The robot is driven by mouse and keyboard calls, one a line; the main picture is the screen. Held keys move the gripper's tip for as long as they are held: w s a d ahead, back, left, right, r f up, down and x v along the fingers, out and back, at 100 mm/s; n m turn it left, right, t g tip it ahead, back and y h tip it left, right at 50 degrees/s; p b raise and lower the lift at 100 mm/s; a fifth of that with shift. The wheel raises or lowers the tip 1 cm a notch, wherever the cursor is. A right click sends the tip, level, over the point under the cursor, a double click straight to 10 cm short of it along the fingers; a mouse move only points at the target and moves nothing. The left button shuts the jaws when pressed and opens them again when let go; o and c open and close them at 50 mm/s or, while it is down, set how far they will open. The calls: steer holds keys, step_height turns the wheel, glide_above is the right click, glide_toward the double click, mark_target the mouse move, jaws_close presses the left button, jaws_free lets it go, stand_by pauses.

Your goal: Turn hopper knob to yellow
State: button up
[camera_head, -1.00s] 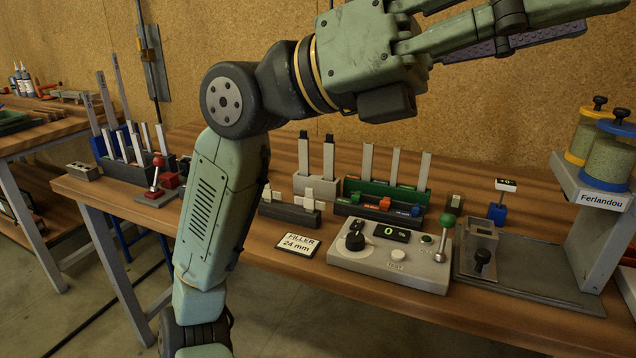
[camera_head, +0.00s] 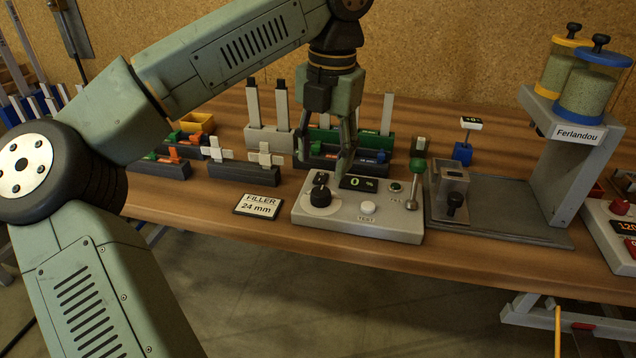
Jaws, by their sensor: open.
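My gripper (camera_head: 322,160) points down, with its two fingers spread and nothing between them. It is above the back left of the grey control box (camera_head: 390,222), over a black round knob (camera_head: 320,194) with a pointer. I cannot tell where that pointer aims. Another black knob (camera_head: 454,203) is on a grey metal block further right. Two hopper jars stand on a grey stand at the right, one with a yellow lid ring (camera_head: 562,82) and one with a blue ring (camera_head: 590,98). I cannot tell which knob is the hopper knob.
A green-topped lever (camera_head: 416,168) rises from the control box's right side, near a white button (camera_head: 368,208). Racks with upright strips (camera_head: 270,135) stand behind. The hopper stand (camera_head: 560,150) is at the right.

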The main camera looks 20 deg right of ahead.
mark_target(321, 192)
steer(key=f, duration=0.7)
steer(key=shift+w+a+p, duration=0.1)
steer(key=shift+w+p, duration=0.1)
steer(key=shift+p, duration=0.1)
steer(key=shift+c, duration=0.5)
steer(key=c, duration=1.1)
